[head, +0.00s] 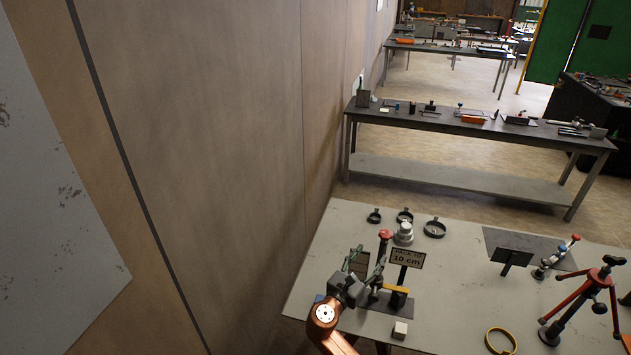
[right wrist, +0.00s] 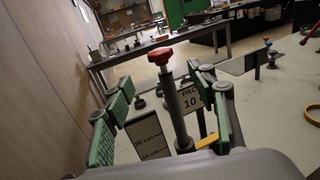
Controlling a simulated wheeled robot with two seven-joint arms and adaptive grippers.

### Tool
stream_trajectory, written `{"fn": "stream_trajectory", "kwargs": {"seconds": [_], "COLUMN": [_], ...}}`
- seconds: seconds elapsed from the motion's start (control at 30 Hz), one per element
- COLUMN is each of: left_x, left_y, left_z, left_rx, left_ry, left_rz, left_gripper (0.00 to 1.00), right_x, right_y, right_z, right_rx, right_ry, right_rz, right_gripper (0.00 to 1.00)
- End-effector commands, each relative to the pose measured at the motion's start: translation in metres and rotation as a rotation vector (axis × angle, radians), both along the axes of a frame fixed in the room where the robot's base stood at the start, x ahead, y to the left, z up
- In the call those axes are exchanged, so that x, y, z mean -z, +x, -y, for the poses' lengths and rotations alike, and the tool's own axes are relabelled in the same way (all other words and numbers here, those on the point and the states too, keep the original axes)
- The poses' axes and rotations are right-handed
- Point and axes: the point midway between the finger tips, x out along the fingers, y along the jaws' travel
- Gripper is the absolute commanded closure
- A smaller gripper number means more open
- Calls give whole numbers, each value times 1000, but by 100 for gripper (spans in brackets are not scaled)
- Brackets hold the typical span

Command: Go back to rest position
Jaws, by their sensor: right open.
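My right gripper (head: 365,264) is over the near left part of the grey table (head: 455,285) in the head view, on an orange arm. In the right wrist view its green-padded fingers (right wrist: 165,125) stand apart. A post with a red knob (right wrist: 160,57) shows between them there; I cannot tell whether a finger touches it. The red knob also shows in the head view (head: 385,234), just beyond the fingers. A sign reading "10 cm" (head: 406,257) stands right of the gripper. My left gripper is not in view.
A wall (head: 220,150) runs close along the left. Black rings (head: 434,228), a grey stacked weight (head: 403,234), a small pale block (head: 400,329), a yellow ring (head: 500,341) and a red tripod (head: 590,295) are on the table. Another bench (head: 470,125) stands beyond it.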

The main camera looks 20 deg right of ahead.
Motion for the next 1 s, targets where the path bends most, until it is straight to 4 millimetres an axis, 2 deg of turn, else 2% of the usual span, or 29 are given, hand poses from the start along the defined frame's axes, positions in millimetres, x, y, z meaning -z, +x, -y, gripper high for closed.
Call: {"fn": "stream_trajectory", "kwargs": {"seconds": [0.07,0.17,0.27,0.37,0.4,0.47,0.5,0.6,0.7,0.8,1.0], "left_x": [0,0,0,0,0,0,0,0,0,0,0], "left_y": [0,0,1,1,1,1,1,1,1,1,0], "left_z": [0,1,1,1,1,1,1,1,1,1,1], "left_rx": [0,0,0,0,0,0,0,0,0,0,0], "left_ry": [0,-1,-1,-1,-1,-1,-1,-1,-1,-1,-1], "left_rz": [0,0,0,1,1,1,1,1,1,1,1], "left_gripper": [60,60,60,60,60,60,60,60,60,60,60], "right_x": [4,25,67,121,141,171,188,222,240,249,254], "right_y": [-2,-15,-44,-89,-109,-142,-165,-221,-262,-293,-341], "right_z": [2,12,29,46,52,56,58,56,49,42,27], "right_rx": [2,12,51,140,191,281,351,545,717,859,1100], "right_ry": [18,124,347,651,778,965,1087,1357,1538,1661,1819], "right_rz": [3,29,90,187,233,307,362,499,609,697,834], "right_gripper": [48,48,48,48,48,48,48,48,48,48,48]}}
